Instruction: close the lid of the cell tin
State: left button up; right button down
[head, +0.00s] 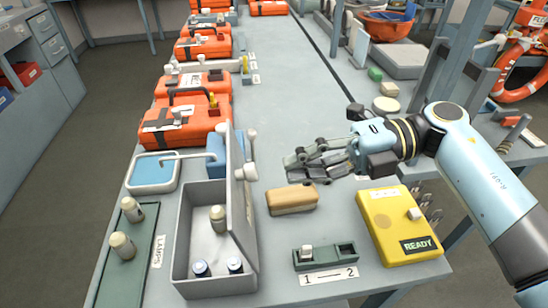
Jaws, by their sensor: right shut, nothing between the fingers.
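The cell tin (182,245) is a grey open box at the front left of the bench. Its lid (240,207) stands about upright along the tin's right side, with a pale knob on its outer face. My left gripper is not in view.
A green two-slot holder (325,256) and a yellow READY box (400,228) stand to the right. A green lamp tray (128,270) and a blue-topped container (154,173) lie left. Orange cases (185,125) line the left edge. The bench centre is clear.

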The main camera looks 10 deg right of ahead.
aim_at(257, 174)
jog(key=a, duration=0.2)
jog(key=a+p, duration=0.1)
jog(key=shift+a+f, duration=0.15)
jog(key=shift+f, duration=0.15)
jog(key=shift+a+f, duration=0.1)
jog(key=shift+a, duration=0.1)
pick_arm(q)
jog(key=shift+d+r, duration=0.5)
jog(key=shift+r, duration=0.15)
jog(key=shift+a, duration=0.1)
